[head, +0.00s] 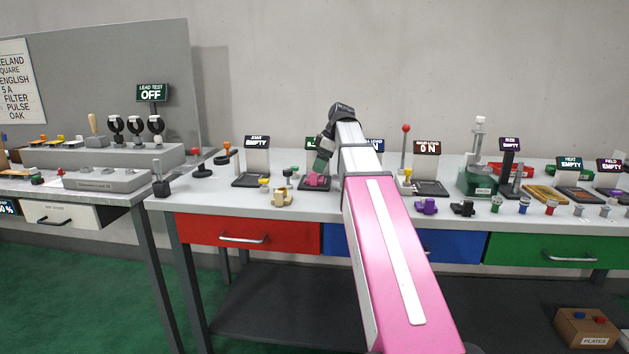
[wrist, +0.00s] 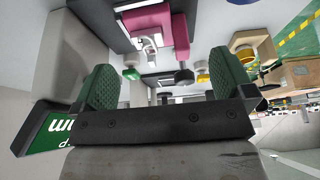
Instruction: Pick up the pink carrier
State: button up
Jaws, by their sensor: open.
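The pink carrier (head: 317,182) sits on a dark station pad on the workbench, below my gripper (head: 322,163) in the head view. In the wrist view the pink carrier (wrist: 150,18) shows at the top, beyond the fingertips, with a pale part and a grey round part beside it. My gripper (wrist: 165,80) is open, its two green ribbed pads wide apart. My arm hides part of the bench to the right of the carrier.
A tan carrier (head: 283,199) stands front left of the pink one and also shows in the wrist view (wrist: 252,42). The station's green sign (wrist: 58,132) is close beside the left finger. A purple carrier (head: 426,207) stands farther right.

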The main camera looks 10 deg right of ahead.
aim_at(315, 176)
jog(key=shift+x, duration=2.35)
jog(key=c, duration=1.2)
jog(key=shift+o, duration=0.2)
jog(key=shift+r, duration=0.15)
